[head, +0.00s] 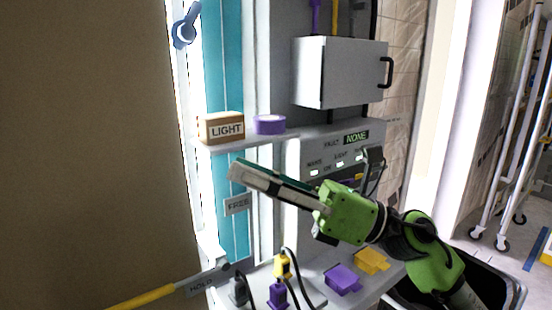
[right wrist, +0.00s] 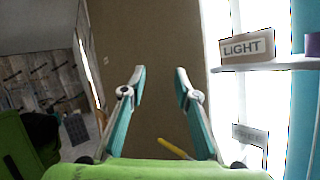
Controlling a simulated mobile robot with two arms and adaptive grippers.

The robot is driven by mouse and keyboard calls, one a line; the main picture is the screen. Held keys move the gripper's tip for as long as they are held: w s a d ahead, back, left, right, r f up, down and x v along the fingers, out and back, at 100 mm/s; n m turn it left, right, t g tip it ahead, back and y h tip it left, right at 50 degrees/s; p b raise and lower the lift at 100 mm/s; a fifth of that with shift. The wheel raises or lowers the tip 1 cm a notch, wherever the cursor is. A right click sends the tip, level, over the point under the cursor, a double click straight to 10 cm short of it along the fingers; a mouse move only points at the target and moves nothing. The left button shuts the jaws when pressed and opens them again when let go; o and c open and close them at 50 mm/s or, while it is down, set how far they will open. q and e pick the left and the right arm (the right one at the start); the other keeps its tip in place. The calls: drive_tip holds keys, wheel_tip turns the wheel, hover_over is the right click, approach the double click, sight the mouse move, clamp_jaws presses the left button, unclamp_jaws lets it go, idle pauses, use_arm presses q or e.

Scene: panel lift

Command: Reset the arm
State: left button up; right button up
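My right arm comes in from the lower right in the head view, and its green gripper (head: 240,170) points left in front of the panel. In the right wrist view the gripper's two teal-lined fingers (right wrist: 160,80) stand apart with nothing between them, so it is open and empty. In the head view its fingers are below the shelf and above the FREE label (head: 237,204), and the arm covers part of the panel front. My left gripper is not in view.
A LIGHT box (head: 221,127) and a purple roll (head: 269,124) sit on a narrow shelf (head: 240,141). A grey cabinet (head: 335,72) hangs above the panel (head: 330,145). Yellow and purple plugs (head: 278,293) stand below. A yellow-handled HOLD lever (head: 145,298) lies lower left.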

drive_tip(key=w+d+f+m+t+h, duration=0.5)
drive_tip(key=m+t, duration=0.5)
drive_tip(key=m, duration=0.4)
drive_tip(key=w+d+f+m+t+h, duration=0.35)
drive_tip(key=d+m+t+h, duration=0.3)
drive_tip(key=m+t, duration=0.55)
drive_tip(key=s+d+f+m+g+h, duration=0.1)
drive_tip(key=d+f+m+g+h, duration=0.35)
drive_tip(key=f+m, duration=0.5)
drive_tip(key=d+f+m+g+h, duration=0.3)
drive_tip(key=d+f+m+h, duration=0.3)
drive_tip(key=f, duration=0.7)
drive_tip(key=s+d+f+m+g, duration=0.2)
drive_tip(key=s+f+m+g, duration=0.35)
drive_tip(key=s+f, duration=0.75)
drive_tip(key=s+f+g, duration=0.7)
drive_tip(key=s+f, duration=0.3)
drive_tip(key=s, duration=0.5)
drive_tip(key=s+f+g, duration=0.2)
drive_tip(key=s+f, duration=0.1)
drive_tip(key=f, duration=2.5)
drive_tip(key=s+d+f+g, duration=0.1)
drive_tip(key=s+d+f, duration=0.1)
drive_tip(key=s+f, duration=1.2)
drive_tip(key=s, duration=0.2)
drive_tip(key=shift+s+d+f, duration=0.4)
